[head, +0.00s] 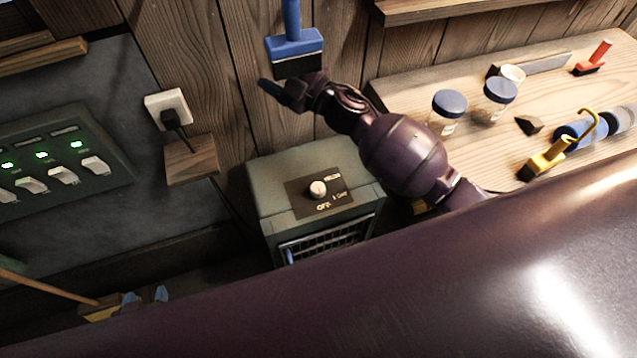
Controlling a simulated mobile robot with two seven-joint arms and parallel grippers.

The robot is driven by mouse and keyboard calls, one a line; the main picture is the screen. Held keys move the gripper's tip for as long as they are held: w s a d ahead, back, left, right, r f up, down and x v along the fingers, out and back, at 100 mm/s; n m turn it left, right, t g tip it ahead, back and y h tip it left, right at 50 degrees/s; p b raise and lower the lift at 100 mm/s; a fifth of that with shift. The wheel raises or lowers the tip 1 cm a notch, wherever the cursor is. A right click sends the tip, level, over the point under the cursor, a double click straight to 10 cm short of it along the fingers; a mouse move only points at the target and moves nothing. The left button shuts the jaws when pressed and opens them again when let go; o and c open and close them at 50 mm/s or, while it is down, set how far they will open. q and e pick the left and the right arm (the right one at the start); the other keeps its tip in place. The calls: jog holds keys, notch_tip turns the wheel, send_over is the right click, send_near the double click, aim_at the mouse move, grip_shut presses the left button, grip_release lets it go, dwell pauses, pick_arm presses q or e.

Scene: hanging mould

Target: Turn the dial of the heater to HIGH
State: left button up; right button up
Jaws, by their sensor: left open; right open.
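The heater (275,180) is a grey-green box against the wood wall, with a front grille. Its dial (318,188) is a small pale knob on a dark plate on top. The plate has small lettering; OFF shows at the front edge, and a longer word at the back right is too small to read surely. I cannot tell where the dial points. My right gripper (285,92) is open above and behind the heater, apart from the dial, in front of the wall. My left gripper (146,297) shows only as two separated bluish fingertips at lower left, open, the rest hidden behind my body.
A blue brush (295,45) hangs on the wall right behind my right gripper. A workbench (480,150) at right holds jars, brushes and rolls. A switch panel (60,155) and a plugged socket (168,108) are at left. A broom (50,285) lies at lower left.

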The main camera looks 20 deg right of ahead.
jog(key=a+n+g+y, duration=0.3)
jog(key=a+n+g, duration=0.1)
jog(key=n+g, duration=0.2)
jog(key=n+g+h, duration=0.2)
jog(key=g+h, duration=1.1)
jog(key=h, duration=0.1)
send_near(318, 187)
jog(key=shift+y, duration=0.3)
jog(key=x, duration=0.9)
jog(key=shift+s+d+f, duration=0.1)
jog(key=shift+d+f, duration=0.05)
jog(key=shift+f, duration=0.05)
jog(key=c, duration=0.9)
